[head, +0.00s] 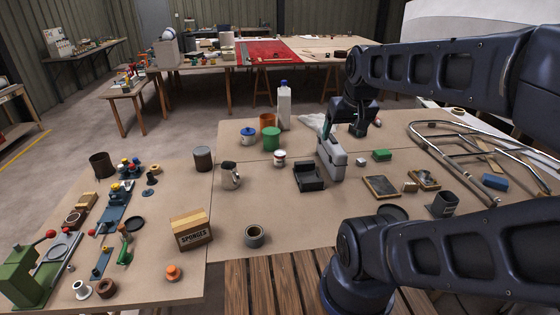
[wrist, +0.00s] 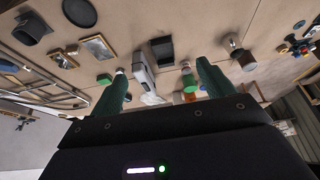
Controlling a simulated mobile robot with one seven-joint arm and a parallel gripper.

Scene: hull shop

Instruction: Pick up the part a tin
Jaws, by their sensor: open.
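Several small tins stand near the back middle of the bench, and I cannot read which is the part a tin.
A metal mug (head: 230,176) is at front left. Bare bench lies in front of the tray.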

